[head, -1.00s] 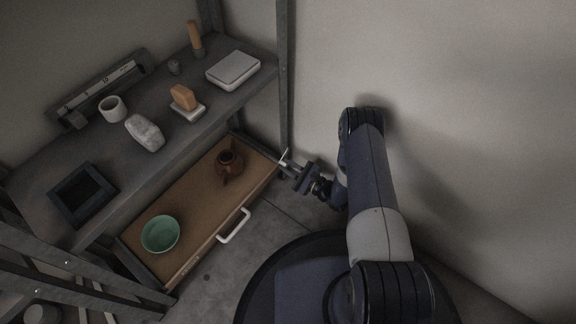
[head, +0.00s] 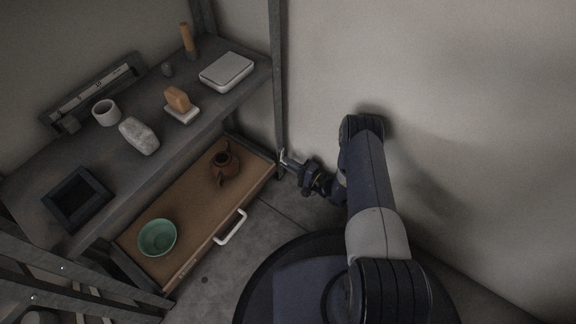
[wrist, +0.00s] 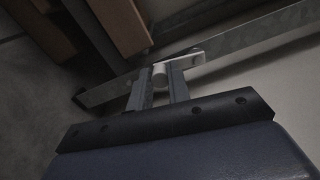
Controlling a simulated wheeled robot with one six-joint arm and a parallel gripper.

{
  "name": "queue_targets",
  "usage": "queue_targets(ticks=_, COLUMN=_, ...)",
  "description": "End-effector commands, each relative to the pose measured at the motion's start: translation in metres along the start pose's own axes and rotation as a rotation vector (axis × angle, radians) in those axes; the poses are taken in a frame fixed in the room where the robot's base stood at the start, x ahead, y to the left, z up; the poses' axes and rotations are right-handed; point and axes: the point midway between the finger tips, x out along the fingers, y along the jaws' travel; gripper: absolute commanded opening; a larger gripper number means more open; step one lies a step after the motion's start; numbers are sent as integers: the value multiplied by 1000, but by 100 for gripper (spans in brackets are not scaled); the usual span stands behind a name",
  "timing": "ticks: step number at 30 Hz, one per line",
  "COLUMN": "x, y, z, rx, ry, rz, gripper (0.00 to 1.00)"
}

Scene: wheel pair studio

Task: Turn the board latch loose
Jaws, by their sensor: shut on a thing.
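My gripper (head: 290,164) is at the shelf's front right post, just beyond the right end of the open drawer. In the wrist view my gripper (wrist: 160,88) has its two fingers closed around a small pale latch (wrist: 190,62). A round pale end of it shows between the fingers, and a flat light piece extends to the right in front of a grey metal bar. In the head view the latch (head: 282,156) is a tiny light sliver at the fingertips. Its exact angle is hard to tell there.
The grey post (head: 278,90) stands beside the gripper. The open drawer (head: 195,205) holds a brown teapot (head: 226,165) and a green bowl (head: 157,238); its white handle (head: 231,228) sticks out. The shelf above carries several small objects. Bare wall is to the right.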

Motion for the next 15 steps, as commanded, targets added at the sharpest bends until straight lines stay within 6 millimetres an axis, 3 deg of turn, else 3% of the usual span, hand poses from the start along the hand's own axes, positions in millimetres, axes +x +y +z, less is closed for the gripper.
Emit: queue_targets(ticks=15, x=-1, y=1, z=-7, rx=-152, ry=0, rz=2, gripper=0)
